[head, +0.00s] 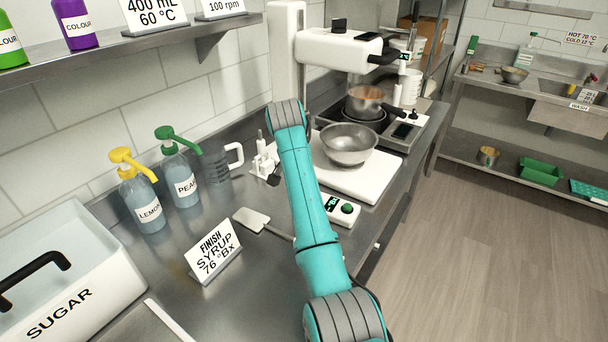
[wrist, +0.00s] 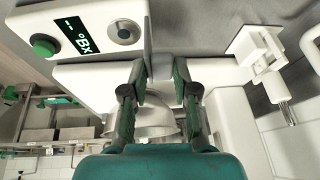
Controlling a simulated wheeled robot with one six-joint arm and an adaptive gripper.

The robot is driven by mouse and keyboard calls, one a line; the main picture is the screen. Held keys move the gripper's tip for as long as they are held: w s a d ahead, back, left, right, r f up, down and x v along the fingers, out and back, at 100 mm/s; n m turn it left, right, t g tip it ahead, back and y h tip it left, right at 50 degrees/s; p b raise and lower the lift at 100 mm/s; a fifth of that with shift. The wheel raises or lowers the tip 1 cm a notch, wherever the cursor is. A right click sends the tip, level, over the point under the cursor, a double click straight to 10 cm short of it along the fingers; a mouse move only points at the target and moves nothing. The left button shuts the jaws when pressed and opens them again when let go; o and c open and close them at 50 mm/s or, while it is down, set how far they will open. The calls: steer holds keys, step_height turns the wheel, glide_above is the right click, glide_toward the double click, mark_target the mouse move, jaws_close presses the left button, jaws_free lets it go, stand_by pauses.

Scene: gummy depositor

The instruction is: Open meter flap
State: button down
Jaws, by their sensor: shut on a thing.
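The meter (wrist: 75,62) is a white box with a dark "°Bx" display, a green button and a round metal well (wrist: 124,33), upper left in the wrist view. In the head view the meter (head: 342,209) lies on the counter, partly behind my arm. My gripper (wrist: 160,68) is at the meter's edge, beside the well. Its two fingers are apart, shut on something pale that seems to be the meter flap. The head view hides my gripper behind my arm.
A white board with a steel bowl (head: 348,144) lies beyond the meter. A white stand (wrist: 262,52) is close by on the right in the wrist view. Pump bottles (head: 141,200), a syrup sign (head: 214,252) and a sugar bin (head: 92,300) are on the left.

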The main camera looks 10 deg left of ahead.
steer(key=shift+w+a+f+h, duration=0.1)
steer(key=shift+a+h, duration=0.25)
steer(key=shift+h, duration=0.25)
steer(key=c, duration=1)
jaws_free()
steer(key=v, duration=1.2)
steer(key=shift+w+a, duration=0.1)
steer(key=shift+w, duration=0.05)
